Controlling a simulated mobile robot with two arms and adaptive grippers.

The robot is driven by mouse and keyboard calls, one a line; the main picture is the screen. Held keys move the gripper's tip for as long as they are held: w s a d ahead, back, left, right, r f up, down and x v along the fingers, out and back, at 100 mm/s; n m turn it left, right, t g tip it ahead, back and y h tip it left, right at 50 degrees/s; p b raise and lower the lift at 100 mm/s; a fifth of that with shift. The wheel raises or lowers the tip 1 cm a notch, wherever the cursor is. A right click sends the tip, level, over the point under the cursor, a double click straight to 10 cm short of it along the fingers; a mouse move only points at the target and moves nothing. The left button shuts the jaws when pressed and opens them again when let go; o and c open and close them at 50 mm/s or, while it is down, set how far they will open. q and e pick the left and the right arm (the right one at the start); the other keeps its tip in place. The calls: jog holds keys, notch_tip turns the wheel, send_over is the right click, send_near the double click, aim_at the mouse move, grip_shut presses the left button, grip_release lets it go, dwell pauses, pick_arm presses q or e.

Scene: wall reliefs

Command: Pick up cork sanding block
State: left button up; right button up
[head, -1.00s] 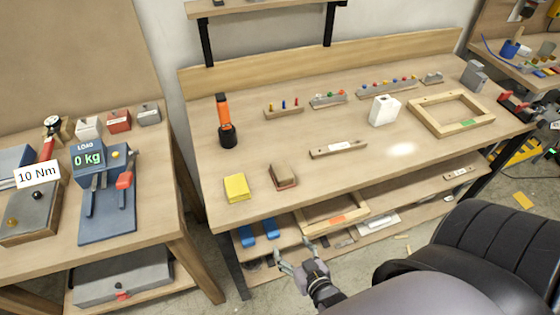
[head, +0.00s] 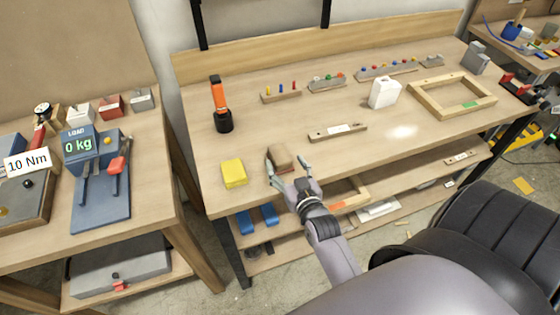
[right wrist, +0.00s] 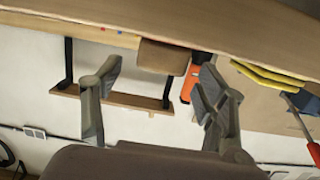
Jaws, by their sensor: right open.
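The cork sanding block (head: 280,155) is a small brown block lying near the front edge of the workbench (head: 250,196), right of a yellow sponge-like block (head: 233,173). My right gripper (head: 286,169) is open and empty at the bench's front edge, with its two fingers spread toward the block's near side. In the right wrist view the picture is upside down; the cork block (right wrist: 163,57) shows beyond and between the open fingers of the gripper (right wrist: 160,78), apart from them. The fingers partly cover the block's near side in the head view. My left gripper is not in view.
An orange and black flashlight (head: 221,104) stands behind the yellow block. A lower shelf with blue items (head: 257,217) is under the bench.

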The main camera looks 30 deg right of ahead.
aim_at(280, 153)
jog(key=b+x, duration=0.3)
jog(key=x, duration=0.1)
jog(key=shift+w+d+f, duration=0.1)
jog(key=shift+w+f, duration=0.15)
jog(key=shift+w+d, duration=0.1)
jog(key=shift+w, duration=0.35)
jog(key=shift+r, duration=0.1)
jog(key=shift+s, duration=0.1)
jog(key=shift+c, duration=0.7)
jog(key=c, duration=1.1)
jog(key=shift+r, duration=0.1)
jog(key=shift+c, duration=0.2)
